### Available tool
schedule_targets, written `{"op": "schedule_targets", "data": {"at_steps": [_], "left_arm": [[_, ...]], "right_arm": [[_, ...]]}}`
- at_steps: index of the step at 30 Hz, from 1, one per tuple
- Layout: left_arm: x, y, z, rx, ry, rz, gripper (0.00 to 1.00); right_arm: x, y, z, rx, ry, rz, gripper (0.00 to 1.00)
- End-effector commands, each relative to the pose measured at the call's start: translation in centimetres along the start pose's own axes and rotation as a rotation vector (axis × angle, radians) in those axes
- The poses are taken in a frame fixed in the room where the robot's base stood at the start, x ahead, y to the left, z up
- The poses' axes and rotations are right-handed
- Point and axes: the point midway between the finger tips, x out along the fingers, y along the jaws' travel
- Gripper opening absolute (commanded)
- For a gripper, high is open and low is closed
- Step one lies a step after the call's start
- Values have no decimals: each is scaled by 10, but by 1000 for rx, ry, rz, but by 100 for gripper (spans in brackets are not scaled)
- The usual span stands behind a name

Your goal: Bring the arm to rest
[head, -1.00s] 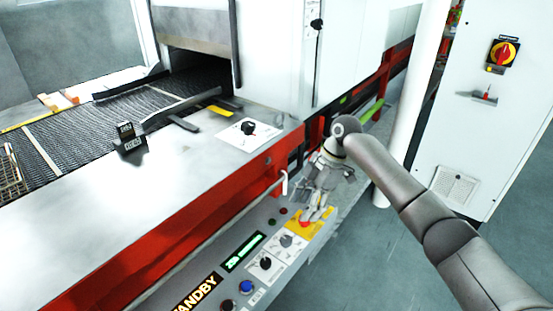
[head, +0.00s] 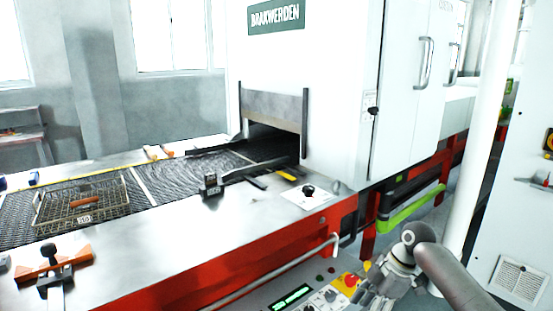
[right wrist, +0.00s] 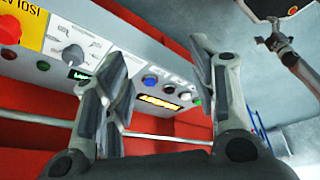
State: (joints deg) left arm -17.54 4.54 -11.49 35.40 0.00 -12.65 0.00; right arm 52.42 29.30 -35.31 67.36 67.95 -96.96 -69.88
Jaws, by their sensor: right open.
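My right gripper (head: 376,298) is low at the right in the head view, just right of the control panel (head: 322,298), with its lower end near the picture's bottom edge. In the right wrist view my right gripper (right wrist: 163,72) is open, with nothing between its two fingers. Behind the fingers is the panel, with a red button (right wrist: 10,30) on yellow, a selector knob (right wrist: 73,54) and a lit amber display (right wrist: 158,101). The fingers look apart from the panel. My left gripper does not show.
The mesh belt (head: 165,178) runs into the white oven housing (head: 310,65). A wire basket (head: 62,207) sits on the belt at left. A white post (head: 487,120) and cabinet (head: 520,225) stand at right.

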Motion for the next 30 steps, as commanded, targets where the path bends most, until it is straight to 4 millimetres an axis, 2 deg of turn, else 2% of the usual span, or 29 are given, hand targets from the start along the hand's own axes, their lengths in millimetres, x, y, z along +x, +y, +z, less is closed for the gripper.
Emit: {"op": "schedule_targets", "data": {"at_steps": [5,11,14,17,20,21,23,24,26,30], "left_arm": [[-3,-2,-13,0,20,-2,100],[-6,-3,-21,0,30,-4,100],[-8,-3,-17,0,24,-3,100],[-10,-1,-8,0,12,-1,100],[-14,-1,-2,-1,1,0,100],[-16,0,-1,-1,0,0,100],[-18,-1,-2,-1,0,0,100],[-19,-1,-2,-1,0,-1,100],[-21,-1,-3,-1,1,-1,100],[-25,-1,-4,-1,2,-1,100]], "right_arm": [[37,2,15,122,-3,30,53],[93,-2,42,298,-18,74,53],[129,-10,61,407,-33,100,53],[174,-27,85,538,-57,134,53],[231,-60,116,694,-93,175,53],[253,-77,130,755,-110,194,53],[285,-105,148,839,-135,221,53],[305,-126,159,891,-151,237,53],[332,-160,174,960,-174,263,53],[386,-250,200,1094,-222,309,53]]}}
